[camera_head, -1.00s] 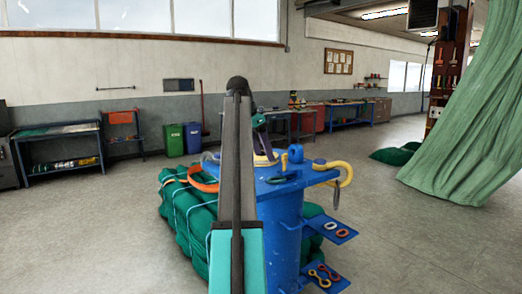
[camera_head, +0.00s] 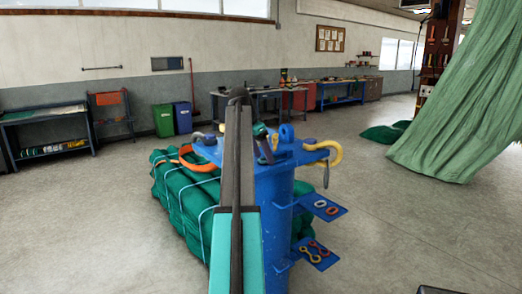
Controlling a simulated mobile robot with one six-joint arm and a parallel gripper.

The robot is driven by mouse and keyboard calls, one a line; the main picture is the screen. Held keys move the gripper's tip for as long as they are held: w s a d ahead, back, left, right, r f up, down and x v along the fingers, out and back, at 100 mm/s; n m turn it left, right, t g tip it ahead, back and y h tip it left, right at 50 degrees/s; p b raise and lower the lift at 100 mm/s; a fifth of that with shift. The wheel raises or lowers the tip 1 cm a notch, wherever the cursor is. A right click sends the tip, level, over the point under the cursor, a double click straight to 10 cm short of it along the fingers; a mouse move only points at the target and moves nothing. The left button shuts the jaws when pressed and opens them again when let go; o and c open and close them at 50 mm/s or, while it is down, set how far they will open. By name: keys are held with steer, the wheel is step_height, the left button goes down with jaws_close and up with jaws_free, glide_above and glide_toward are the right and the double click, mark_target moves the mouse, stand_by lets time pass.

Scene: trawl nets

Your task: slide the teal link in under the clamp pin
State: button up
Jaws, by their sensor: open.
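My gripper (camera_head: 266,154) is open above the top of a blue pedestal (camera_head: 274,215), just right of my upright arm link, and looks empty. It is small and partly hidden by the arm. The teal link cannot be made out clearly now; a small dark green ring lay on the plate below the gripper in the earlier view. The clamp pin cannot be told apart for certain. A blue upright lug (camera_head: 286,133) stands on the plate just right of the gripper.
A yellow shackle (camera_head: 334,153) hangs at the plate's right edge, and an orange strap (camera_head: 192,160) lies at its left. Two blue side shelves hold small rings and links (camera_head: 319,204). A green net bundle (camera_head: 185,200) lies behind. Open floor lies to the right.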

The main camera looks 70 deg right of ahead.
steer(key=c, duration=1.3)
steer(key=shift+d, duration=0.15)
